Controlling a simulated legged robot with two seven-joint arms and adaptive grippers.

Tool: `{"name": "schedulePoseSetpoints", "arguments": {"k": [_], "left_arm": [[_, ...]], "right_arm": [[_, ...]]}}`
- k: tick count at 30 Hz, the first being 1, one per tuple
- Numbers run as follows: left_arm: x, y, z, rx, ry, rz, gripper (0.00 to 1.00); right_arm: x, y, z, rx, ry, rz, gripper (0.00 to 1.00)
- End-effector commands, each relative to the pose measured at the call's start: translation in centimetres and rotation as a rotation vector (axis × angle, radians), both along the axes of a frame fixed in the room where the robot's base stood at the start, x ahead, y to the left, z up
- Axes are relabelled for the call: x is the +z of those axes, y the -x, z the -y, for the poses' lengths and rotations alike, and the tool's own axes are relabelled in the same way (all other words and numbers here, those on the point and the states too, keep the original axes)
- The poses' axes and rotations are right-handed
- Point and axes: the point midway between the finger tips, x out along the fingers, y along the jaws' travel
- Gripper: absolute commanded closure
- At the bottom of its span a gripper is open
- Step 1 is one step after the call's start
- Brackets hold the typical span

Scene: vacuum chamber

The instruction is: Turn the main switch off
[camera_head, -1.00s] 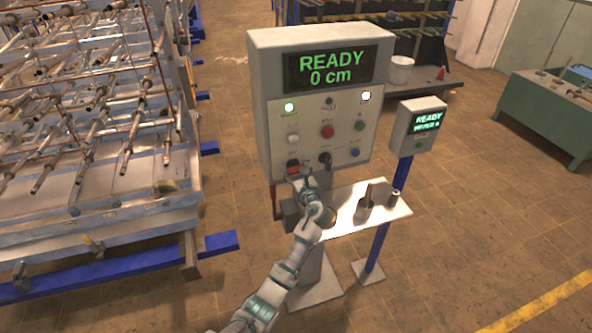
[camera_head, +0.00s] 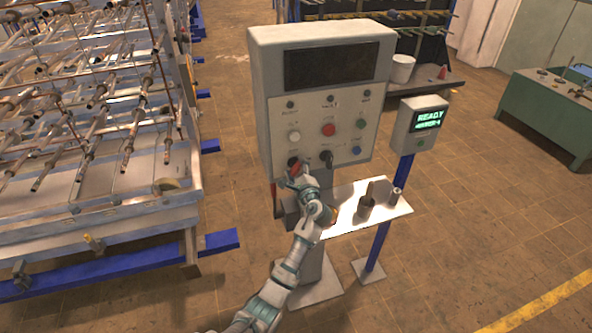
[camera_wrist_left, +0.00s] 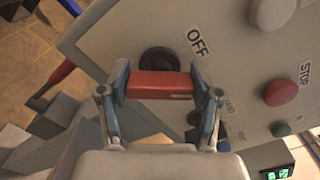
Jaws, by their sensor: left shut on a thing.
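The main switch (camera_wrist_left: 159,84) has a red handle on a round black base, next to an OFF label in the left wrist view. It sits at the lower left of the grey control box (camera_head: 260,90). My left gripper (camera_wrist_left: 160,88) is shut on the red handle, one finger at each end. In the head view my left gripper (camera_head: 298,176) covers most of the switch. The box's large display (camera_head: 332,66) is dark, and its small lamps are unlit. My right gripper is in neither view.
A shelf (camera_head: 388,205) under the box holds dark cylindrical parts. A smaller box (camera_head: 420,125) on a blue post stands to the right, its screen lit with READY. A rack of metal rods (camera_head: 90,110) fills the left. A red lever (camera_head: 275,198) hangs at the box's left side.

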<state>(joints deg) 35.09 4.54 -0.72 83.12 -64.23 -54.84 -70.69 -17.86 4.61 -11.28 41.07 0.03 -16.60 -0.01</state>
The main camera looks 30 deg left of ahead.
Motion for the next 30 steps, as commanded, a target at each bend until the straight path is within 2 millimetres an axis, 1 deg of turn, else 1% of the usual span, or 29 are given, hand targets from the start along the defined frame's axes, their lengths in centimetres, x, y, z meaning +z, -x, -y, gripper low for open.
{"name": "schedulePoseSetpoints", "arguments": {"k": [1, 8, 18, 24, 30], "left_arm": [[-0.8, -0.1, 0.2, -0.004, 0.036, 0.026, 0.71], [-0.9, 0.0, 0.2, -0.003, 0.176, 0.189, 0.71], [-1.0, 0.0, 0.1, -0.003, 0.342, 0.382, 0.71], [-1.0, 0.0, 0.1, -0.002, 0.4, 0.449, 0.71], [-0.9, 0.0, 0.1, -0.002, 0.428, 0.481, 0.71]], "right_arm": [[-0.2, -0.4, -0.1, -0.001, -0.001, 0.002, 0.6], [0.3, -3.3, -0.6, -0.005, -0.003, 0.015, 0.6], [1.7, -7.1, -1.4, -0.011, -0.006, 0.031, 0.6], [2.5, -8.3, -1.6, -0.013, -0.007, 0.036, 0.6], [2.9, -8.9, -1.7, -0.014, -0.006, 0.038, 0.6]]}}
